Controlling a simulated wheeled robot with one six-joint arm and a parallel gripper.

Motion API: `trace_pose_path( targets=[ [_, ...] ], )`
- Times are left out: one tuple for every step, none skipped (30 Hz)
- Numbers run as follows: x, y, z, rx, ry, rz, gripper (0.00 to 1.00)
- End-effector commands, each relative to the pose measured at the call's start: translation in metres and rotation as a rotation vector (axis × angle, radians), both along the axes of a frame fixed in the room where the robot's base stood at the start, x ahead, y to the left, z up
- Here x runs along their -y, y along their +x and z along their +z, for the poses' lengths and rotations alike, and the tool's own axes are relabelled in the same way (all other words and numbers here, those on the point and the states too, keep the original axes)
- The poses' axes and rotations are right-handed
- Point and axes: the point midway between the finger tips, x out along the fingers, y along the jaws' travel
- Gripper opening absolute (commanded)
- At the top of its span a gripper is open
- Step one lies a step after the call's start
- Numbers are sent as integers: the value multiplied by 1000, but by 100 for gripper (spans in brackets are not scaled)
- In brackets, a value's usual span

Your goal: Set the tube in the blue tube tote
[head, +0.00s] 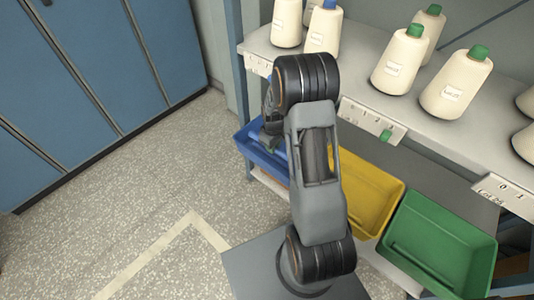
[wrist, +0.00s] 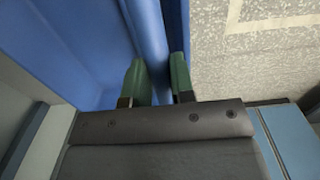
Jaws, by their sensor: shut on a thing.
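My gripper (wrist: 160,78) has dark green fingers and is shut on a blue tube (wrist: 149,28), which runs between them in the wrist view. The blue tube tote (head: 252,152) is on the left of the row of totes in the head view. Its blue inside (wrist: 85,45) fills the upper left of the wrist view. In the head view my gripper (head: 270,140) is over this tote, mostly behind my arm. The tube lies over or inside the tote, close to its wall. I cannot tell whether it touches the bottom.
A yellow tote (head: 372,205) and a green tote (head: 437,240) stand to the right of the blue one. A shelf (head: 360,65) with several cream cones is above them. Blue cabinets (head: 90,80) stand at the left. The speckled floor (head: 140,190) between is clear.

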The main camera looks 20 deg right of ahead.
Motion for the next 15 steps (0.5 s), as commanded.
trace_pose_path(
  targets=[
    [-2,6,-13,-5,1,1,0],
    [-2,10,-17,-4,2,1,0],
    [-3,14,-22,-4,1,1,0],
    [-3,17,-26,-4,1,1,0],
    [-4,20,-28,-4,1,1,0],
    [-4,23,-32,-3,1,1,0],
    [-5,25,-34,-3,1,1,0],
    [-5,26,-35,-3,1,1,0],
    [-5,28,-37,-1,1,1,0],
    [-5,29,-38,-1,1,1,0],
    [-6,30,-38,-1,1,1,0],
    [-6,30,-39,-1,1,1,0],
    [-6,31,-40,-2,0,1,0],
    [-6,31,-41,-3,1,1,0],
    [-6,33,-43,-3,1,1,0]
  ],
)
